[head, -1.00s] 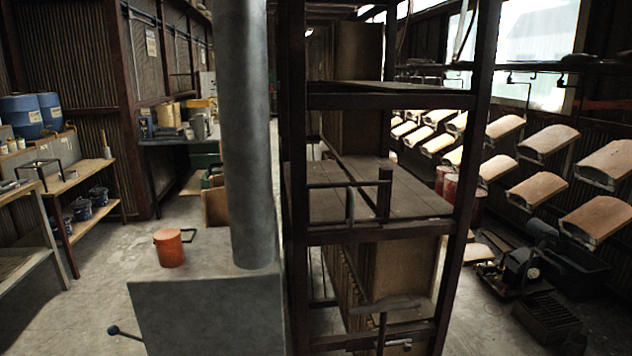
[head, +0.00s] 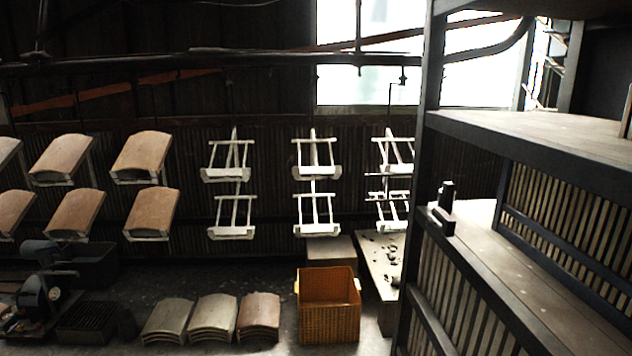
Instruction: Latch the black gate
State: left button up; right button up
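No gate can be made out for certain in the head view. A small black upright piece (head: 446,208), which may be a latch or part of a gate, sits on the near edge of the dark slatted rack (head: 428,250) at the right. I cannot tell what it belongs to. Neither of my grippers is in view.
White hangers (head: 231,232) hang empty from the overhead conveyor; others at the left carry curved tan tiles (head: 147,158). Stacked tiles (head: 211,318) and an orange crate (head: 329,305) stand on the floor. A motor-like machine (head: 40,290) is at the left. Bare floor shows around the stacks.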

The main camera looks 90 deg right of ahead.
aim_at(429, 223)
jog(key=l+z, duration=0.2)
jog(key=z, duration=0.25)
jog(key=l+z, duration=0.15)
jog(key=z, duration=0.25)
jog(key=i+l+z, duration=0.1)
jog(key=z, duration=0.35)
jog(key=i+l+z, duration=0.1)
jog(key=z, duration=0.35)
jog(key=i+l+z, duration=0.1)
jog(key=z, duration=0.35)
jog(key=i+l+z, duration=0.15)
jog(key=z, duration=0.25)
